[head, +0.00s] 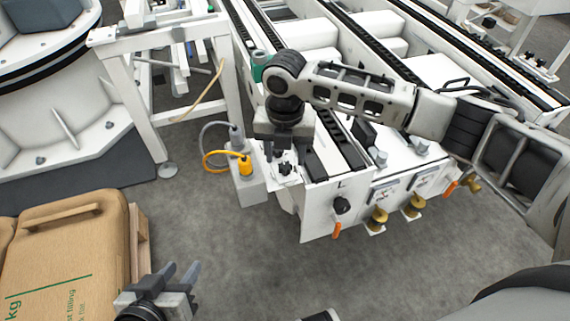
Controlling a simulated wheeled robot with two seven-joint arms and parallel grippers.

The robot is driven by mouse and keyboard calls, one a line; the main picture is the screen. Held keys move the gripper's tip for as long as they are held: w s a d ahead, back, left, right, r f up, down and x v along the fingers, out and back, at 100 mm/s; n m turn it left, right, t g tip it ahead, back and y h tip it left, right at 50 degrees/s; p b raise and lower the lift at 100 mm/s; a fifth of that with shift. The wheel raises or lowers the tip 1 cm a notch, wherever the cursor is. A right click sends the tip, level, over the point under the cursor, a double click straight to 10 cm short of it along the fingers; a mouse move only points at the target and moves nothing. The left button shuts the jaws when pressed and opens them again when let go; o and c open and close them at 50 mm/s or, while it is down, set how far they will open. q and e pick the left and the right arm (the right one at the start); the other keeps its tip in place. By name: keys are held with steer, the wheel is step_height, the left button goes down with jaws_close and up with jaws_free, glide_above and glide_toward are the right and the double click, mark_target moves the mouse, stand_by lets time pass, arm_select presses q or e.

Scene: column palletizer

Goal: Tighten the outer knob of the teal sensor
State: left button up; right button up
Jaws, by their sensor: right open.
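The teal sensor (259,67) shows as a small upright teal body at the conveyor's left side, partly hidden behind my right wrist. My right gripper (284,158) points down over a small white bracket plate at the conveyor's near left corner, its fingers apart. A small dark knob-like part (285,168) shows on that plate, between and just below the fingertips. I cannot tell whether the fingers touch it, or whether it is the sensor's outer knob. My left gripper (181,273) is low at the bottom, beside the sacks, with its fingers apart and nothing between them.
A grey box (248,188) with yellow and grey cabled plugs stands left of the conveyor's end. The conveyor front (320,215) carries a black knob, orange levers and brass fittings. Brown sacks (70,255) lie at lower left. The floor (230,250) between is clear.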

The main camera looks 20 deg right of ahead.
mark_target(285, 169)
step_height(285, 169, down, 2)
steer(key=shift+f, duration=0.15)
arm_select(q)
steer(key=shift+w+d+f, duration=0.2)
steer(key=shift+d+f, duration=0.1)
steer(key=shift+f, duration=0.3)
arm_select(e)
steer(key=shift+f, duration=0.35)
steer(key=shift+c, duration=0.3)
